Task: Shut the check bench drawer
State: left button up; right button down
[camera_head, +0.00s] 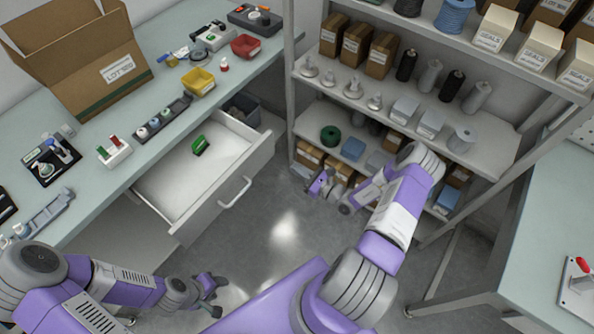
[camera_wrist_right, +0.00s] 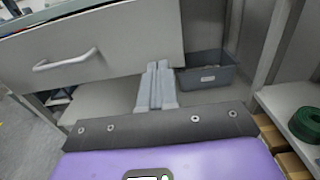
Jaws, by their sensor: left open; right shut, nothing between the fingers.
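The check bench drawer (camera_head: 222,188) stands pulled out from under the left bench, with a green item (camera_head: 200,145) lying inside. Its bar handle (camera_head: 235,193) is on the front panel. My right gripper (camera_head: 316,187) is shut and empty, to the right of the drawer front and apart from it in the head view. In the right wrist view its fingers (camera_wrist_right: 158,82) are together and overlap the lower right part of the drawer front (camera_wrist_right: 130,35); contact cannot be told. The handle (camera_wrist_right: 65,60) shows to their left. My left gripper (camera_head: 213,288) is open, low over the floor.
A grey bin (camera_head: 242,108) sits beyond the drawer, also seen in the right wrist view (camera_wrist_right: 208,78). The left bench (camera_head: 105,185) carries a cardboard box (camera_head: 85,60), trays and small parts. A stocked shelf rack (camera_head: 420,115) stands behind my right arm. Floor before the drawer is clear.

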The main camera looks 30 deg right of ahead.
aim_at(267, 151)
jog(key=b+x, duration=0.1)
jog(key=x, duration=0.9)
jog(key=shift+w+a+f+b, duration=0.1)
jog(key=shift+w+a+b, duration=0.05)
jog(key=shift+w+b, duration=0.2)
